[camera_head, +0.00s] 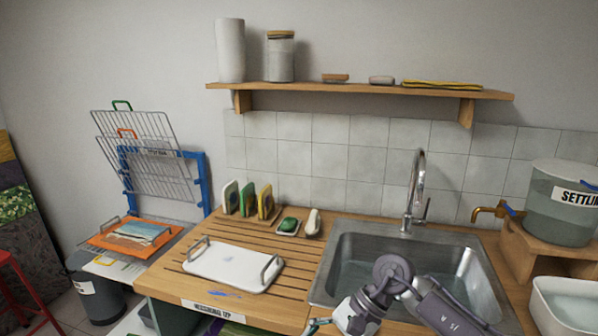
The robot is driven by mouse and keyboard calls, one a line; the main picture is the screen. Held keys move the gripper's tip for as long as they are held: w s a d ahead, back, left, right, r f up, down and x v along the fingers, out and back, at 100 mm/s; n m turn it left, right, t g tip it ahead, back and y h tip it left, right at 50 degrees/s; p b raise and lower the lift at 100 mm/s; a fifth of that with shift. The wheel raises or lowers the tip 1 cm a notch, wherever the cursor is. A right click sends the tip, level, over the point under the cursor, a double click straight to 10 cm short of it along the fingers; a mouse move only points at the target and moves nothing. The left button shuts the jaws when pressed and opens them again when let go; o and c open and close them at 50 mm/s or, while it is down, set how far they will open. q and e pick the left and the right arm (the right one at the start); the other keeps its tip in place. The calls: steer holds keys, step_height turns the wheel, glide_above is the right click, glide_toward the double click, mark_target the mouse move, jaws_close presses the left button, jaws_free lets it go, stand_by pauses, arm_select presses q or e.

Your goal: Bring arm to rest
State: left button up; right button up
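My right arm comes in from the bottom right, bends at a grey joint in front of the sink (338,262), and reaches down and left. My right gripper (318,325) is at the bottom edge, partly cut off, by the counter's front edge just left of the sink. Its fingers are too small and cropped to show whether they are open or shut. I see nothing held in the part that shows. My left arm and gripper are not in view.
A white tray with two handles (228,264) lies on the wooden counter (285,306). Behind it stand upright sponges (247,198), a green soap (289,225) and a white bottle (313,222). The faucet (418,190) rises behind the sink. A white basin (566,312) stands right.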

steer(key=w+a+f+m+t+y, duration=0.1)
steer(key=w+f+m+t+y, duration=0.35)
steer(key=m, duration=0.75)
steer(key=w+a+f+m+t+y, duration=0.15)
steer(key=f+m+t+y, duration=0.45)
steer(key=m, duration=0.6)
steer(key=s+d+f+m+t+h, duration=0.2)
steer(key=d+f+m+h, duration=0.35)
steer(key=f+m, duration=0.5)
steer(key=s+d+f+m+t+h, duration=0.25)
steer(key=d+f+m+h, duration=0.3)
steer(key=f+m, duration=0.5)
steer(key=s+d+f+m+g+h, duration=0.2)
steer(key=s+d+f+m+h, duration=0.15)
steer(key=s+f, duration=0.55)
steer(key=s+d+f+m+g+h, duration=0.2)
steer(key=s+d+f+m, duration=0.3)
steer(key=s+f, duration=0.4)
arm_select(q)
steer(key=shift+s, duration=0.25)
arm_select(e)
steer(key=s+d+f+m+g, duration=0.1)
steer(key=s+f+m+g, duration=0.2)
steer(key=s, duration=1)
steer(key=s+d+f+m+g+h, duration=0.1)
steer(key=s+f+m+g, duration=0.3)
steer(key=s, duration=0.9)
steer(key=shift+f+h, duration=0.3)
steer(key=shift+f, duration=0.1)
steer(key=shift+w, duration=0.1)
